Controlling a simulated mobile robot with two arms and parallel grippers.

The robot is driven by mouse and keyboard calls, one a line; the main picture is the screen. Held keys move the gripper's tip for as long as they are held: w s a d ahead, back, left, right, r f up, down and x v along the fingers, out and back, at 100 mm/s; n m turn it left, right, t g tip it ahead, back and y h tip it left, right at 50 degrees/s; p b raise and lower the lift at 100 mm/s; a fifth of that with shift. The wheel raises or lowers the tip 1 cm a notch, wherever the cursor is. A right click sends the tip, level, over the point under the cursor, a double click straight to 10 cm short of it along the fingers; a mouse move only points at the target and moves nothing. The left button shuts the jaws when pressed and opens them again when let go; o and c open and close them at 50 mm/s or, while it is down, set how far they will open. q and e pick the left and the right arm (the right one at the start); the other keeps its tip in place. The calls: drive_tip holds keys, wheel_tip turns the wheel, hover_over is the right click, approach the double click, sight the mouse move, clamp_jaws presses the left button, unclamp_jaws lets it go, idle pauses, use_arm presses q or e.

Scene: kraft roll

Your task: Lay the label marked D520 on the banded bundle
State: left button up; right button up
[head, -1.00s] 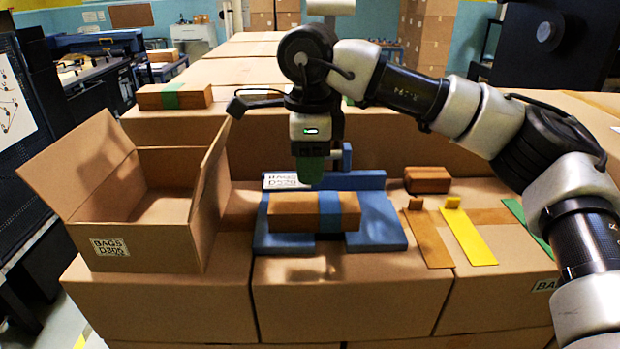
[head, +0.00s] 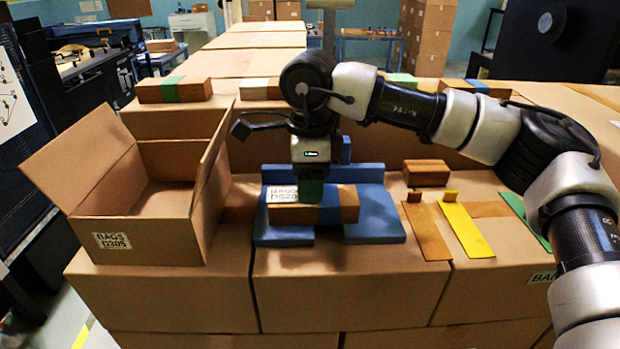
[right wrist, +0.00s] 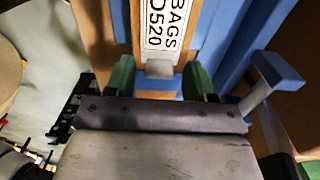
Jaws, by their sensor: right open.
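The white label (head: 283,194) reading BAGS D520 lies along the top of the brown bundle (head: 347,214), left of its blue band (head: 328,205). The bundle sits in a blue cradle (head: 385,222). The label also shows in the right wrist view (right wrist: 163,25), with a small grey tab (right wrist: 160,68) at its near end. My right gripper (head: 312,190) is over the bundle beside the label. In the right wrist view its green fingers (right wrist: 160,78) are apart, one on each side of the tab, with a gap to it. My left gripper is out of view.
An open carton (head: 150,225) with raised flaps stands to the left. Right of the cradle lie brown (head: 427,230), yellow (head: 466,230) and green (head: 525,218) strips, with a small brown block (head: 426,172) behind. More banded bundles (head: 175,90) lie at the back.

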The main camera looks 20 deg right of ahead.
drive_tip(key=shift+r, duration=0.5)
wheel_tip(320, 180, up, 11)
drive_tip(key=b, duration=0.1)
drive_tip(key=shift+r, duration=0.2)
drive_tip(key=shift+f, duration=0.1)
